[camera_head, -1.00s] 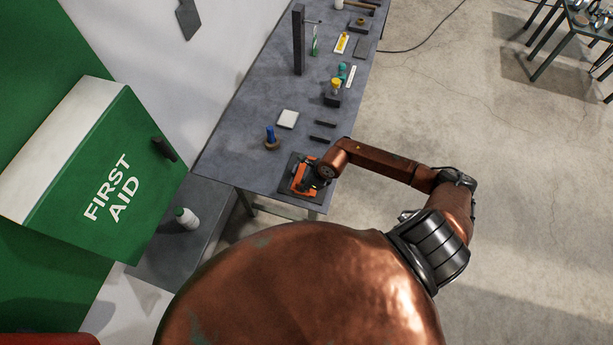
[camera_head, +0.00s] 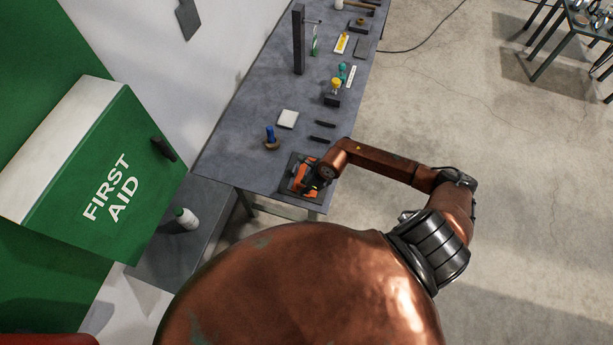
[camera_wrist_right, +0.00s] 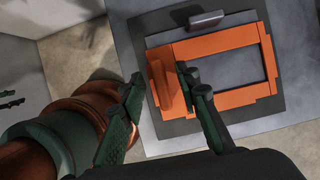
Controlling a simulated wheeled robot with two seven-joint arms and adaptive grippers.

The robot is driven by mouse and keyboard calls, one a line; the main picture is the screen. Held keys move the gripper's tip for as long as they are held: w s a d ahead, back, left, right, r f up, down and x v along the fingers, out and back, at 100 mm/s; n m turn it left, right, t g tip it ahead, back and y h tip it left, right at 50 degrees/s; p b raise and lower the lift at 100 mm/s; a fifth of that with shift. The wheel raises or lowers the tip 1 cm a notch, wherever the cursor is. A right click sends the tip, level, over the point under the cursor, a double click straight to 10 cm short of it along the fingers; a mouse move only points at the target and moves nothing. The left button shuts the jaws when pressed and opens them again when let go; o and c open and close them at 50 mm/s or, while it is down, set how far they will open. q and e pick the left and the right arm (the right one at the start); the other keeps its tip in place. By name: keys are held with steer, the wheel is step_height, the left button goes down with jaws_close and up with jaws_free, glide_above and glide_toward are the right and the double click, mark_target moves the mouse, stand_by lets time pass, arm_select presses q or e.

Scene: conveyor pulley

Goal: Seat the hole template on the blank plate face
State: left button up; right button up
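The orange hole template (camera_head: 299,187), a rectangular frame with a raised bar at one end, lies over a dark plate at the near end of the bench. In the right wrist view the template (camera_wrist_right: 215,42) looks flat, with a grey surface (camera_wrist_right: 232,66) showing through its window; I take this for the blank plate face. Whether it sits fully flush I cannot tell. My right gripper (camera_head: 312,180) is over the template. In the wrist view its fingers (camera_wrist_right: 160,78) are spread around the raised bar, with a gap on the left side. My left gripper is out of view.
The dark base plate (camera_wrist_right: 180,127) has a grey upright block (camera_wrist_right: 206,19) beside the template. A first aid box (camera_head: 95,165) stands at left.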

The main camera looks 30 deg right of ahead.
steer(key=v, duration=1.1)
steer(key=shift+r, duration=0.4)
steer(key=shift+s+d, duration=0.1)
